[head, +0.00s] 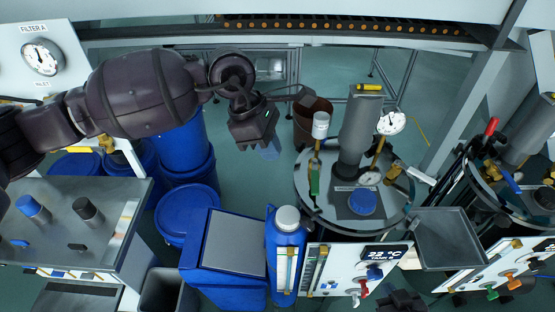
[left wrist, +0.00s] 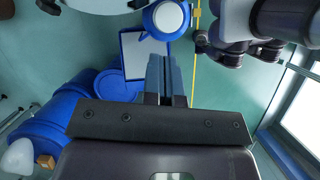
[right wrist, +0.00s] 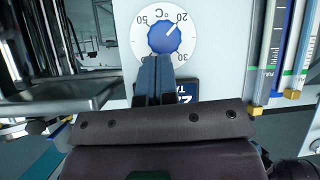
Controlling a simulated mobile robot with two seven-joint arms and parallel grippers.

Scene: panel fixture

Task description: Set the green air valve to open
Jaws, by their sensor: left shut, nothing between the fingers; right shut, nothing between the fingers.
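A green lever-like part (head: 314,182) stands upright on a brass fitting on the round tank lid in the head view. A small green handle (head: 491,293) also shows on the right-hand panel; I cannot tell which one is the air valve. My left gripper (head: 269,150) is shut and empty, hanging in the air left of the tank. Its closed fingers (left wrist: 166,78) show in the left wrist view. My right gripper (head: 402,300) is at the bottom edge of the head view. In the right wrist view its shut, empty fingers (right wrist: 153,78) overlap a temperature dial's edge.
The dial's blue knob (right wrist: 172,37) is in the right wrist view. The front panel (head: 330,262) carries red, blue and white handles. A blue container (head: 287,250) and blue box stand left of it. A metal tray (head: 447,240) lies right of the tank.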

